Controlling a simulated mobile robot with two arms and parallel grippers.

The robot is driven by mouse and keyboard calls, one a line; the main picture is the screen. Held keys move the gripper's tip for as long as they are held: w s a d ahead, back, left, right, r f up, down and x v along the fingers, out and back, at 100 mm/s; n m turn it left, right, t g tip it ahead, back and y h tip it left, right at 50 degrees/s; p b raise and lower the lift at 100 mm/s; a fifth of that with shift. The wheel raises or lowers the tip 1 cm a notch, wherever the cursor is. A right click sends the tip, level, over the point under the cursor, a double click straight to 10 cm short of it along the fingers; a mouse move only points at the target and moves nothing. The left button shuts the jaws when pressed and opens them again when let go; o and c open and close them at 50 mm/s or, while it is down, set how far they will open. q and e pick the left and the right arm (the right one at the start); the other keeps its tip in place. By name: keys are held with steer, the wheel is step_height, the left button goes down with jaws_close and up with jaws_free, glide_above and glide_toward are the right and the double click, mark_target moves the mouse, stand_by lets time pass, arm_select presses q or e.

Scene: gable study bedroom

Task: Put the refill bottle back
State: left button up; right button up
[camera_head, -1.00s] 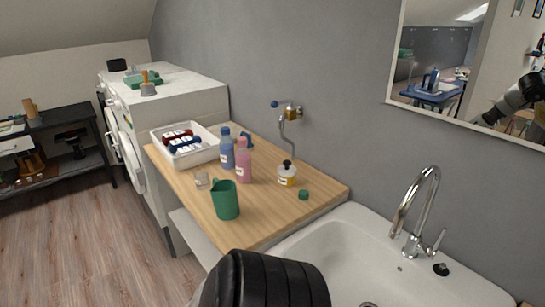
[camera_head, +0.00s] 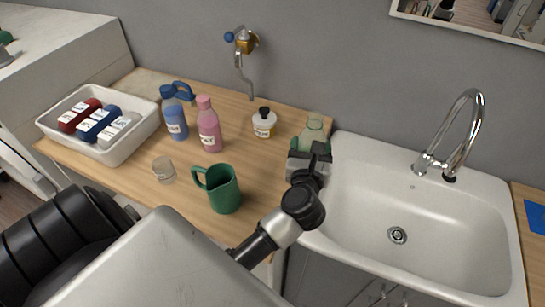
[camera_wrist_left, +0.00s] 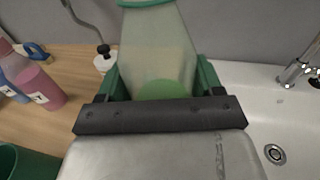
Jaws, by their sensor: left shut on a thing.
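A translucent pale green bottle (camera_head: 315,128), narrowing toward its top, stands out of my left gripper (camera_head: 308,155) at the counter's right end, beside the sink. It looks roughly upright. The left wrist view shows this bottle (camera_wrist_left: 157,45) large, with a green band at its top edge, between the fingers of my left gripper (camera_wrist_left: 158,90). The gripper is shut on it and hides its lower part, so I cannot tell whether it touches the counter. A blue bottle (camera_head: 174,115) and a pink bottle (camera_head: 209,128) stand farther left. My right gripper is out of view.
A white bottle with a black cap (camera_head: 264,123) stands left of the gripper. A green jug (camera_head: 223,190) and a small clear cup (camera_head: 164,170) stand nearer the front. A white tray (camera_head: 110,158) holds several bottles. The sink (camera_head: 430,230) with its tap (camera_head: 462,135) is to the right.

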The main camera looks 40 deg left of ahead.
arm_select(q)
steer(key=w+d+r+n+g+y, duration=0.1)
steer(key=w+r+n+g+y, duration=0.2)
steer(key=w, duration=0.5)
steer(key=shift+t, duration=0.4)
steer(key=s+a+f+b, duration=0.1)
steer(key=s+a+f, duration=0.1)
steer(key=a+f, duration=0.1)
steer(key=s+a+f+b, duration=0.1)
steer(key=s+a+f, duration=0.1)
steer(key=a+f, duration=0.1)
steer(key=s+a+f+b, duration=0.2)
steer(key=a+f, duration=0.1)
steer(key=f, duration=0.1)
steer(key=shift+s+a, duration=0.1)
steer(key=shift+a, duration=0.2)
steer(key=shift+f+y, duration=0.3)
steer(key=shift+r, duration=0.1)
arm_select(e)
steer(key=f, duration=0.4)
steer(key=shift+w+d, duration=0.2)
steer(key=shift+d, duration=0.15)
